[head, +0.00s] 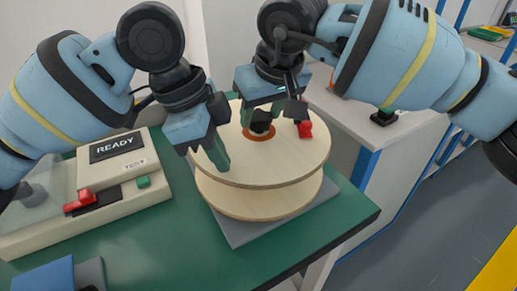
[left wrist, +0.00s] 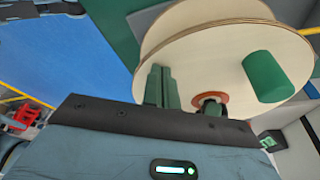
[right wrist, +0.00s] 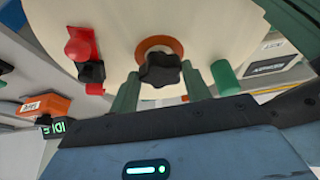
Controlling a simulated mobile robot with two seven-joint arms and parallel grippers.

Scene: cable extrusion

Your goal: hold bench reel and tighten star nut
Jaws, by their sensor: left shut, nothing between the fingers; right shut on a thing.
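The bench reel (head: 300,172) has two pale wooden flanges and sits on a grey plate on the green bench. The black star nut (head: 260,121) is at its centre, inside an orange ring. My right gripper (head: 271,112) is at the hub, shut on the star nut; in the right wrist view the nut (right wrist: 160,69) shows between its fingers. My left gripper (head: 221,166) is shut and empty at the left of the upper flange. In the left wrist view its fingers (left wrist: 160,85) are together, apart from a green post (left wrist: 268,77). Contact with the flange is unclear.
A red and black part (head: 304,129) sits at the flange's right. A beige box with a READY display (head: 118,146) stands left of the reel. A blue item (head: 45,276) lies at front left. A pale counter (head: 345,110) is behind right.

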